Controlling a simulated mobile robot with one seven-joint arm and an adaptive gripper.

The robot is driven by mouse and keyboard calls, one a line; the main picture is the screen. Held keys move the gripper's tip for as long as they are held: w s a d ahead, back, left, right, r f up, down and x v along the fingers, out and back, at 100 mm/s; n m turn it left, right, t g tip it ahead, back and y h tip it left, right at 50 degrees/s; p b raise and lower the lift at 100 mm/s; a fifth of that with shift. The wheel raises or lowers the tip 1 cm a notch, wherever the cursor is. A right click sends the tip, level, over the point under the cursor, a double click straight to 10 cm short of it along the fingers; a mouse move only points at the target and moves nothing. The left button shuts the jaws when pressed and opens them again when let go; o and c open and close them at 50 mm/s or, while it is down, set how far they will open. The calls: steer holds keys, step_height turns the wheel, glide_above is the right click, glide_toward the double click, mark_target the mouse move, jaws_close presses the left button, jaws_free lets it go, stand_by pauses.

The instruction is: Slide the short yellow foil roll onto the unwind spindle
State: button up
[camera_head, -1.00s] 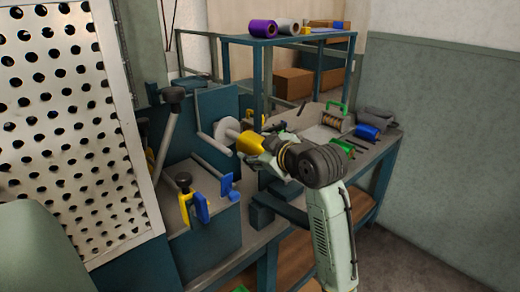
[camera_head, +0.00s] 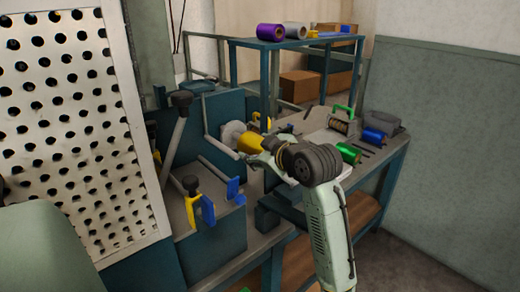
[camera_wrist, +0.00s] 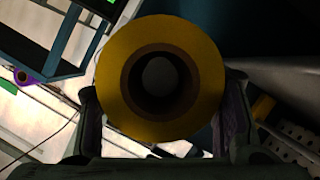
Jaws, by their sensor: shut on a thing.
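The short yellow foil roll (camera_head: 250,143) is held in my gripper (camera_head: 264,151), just right of a pale grey disc (camera_head: 232,134) on the blue machine. In the wrist view, the yellow roll (camera_wrist: 111,82) faces me end-on with a brown core, between the two fingers of my gripper (camera_wrist: 162,125). A grey round shape shows inside the bore. I cannot tell whether it is the unwind spindle's end or how far the spindle reaches into the roll. In the head view, the spindle shaft is hidden by the roll.
Green (camera_head: 349,153) and blue (camera_head: 374,135) rolls lie to the right. A rack (camera_head: 290,42) bears purple and grey rolls. A perforated panel (camera_head: 75,130) stands left.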

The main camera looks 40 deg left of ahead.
mark_target(247, 142)
steer(key=shift+w+a+p, duration=0.15)
steer(key=shift+a+p, duration=0.35)
steer(key=shift+a, duration=1.8)
steer(key=o, duration=1.5)
steer(key=shift+d, duration=0.1)
steer(key=v, duration=1.1)
steer(key=shift+d+r, duration=0.2)
steer(key=shift+d, duration=0.15)
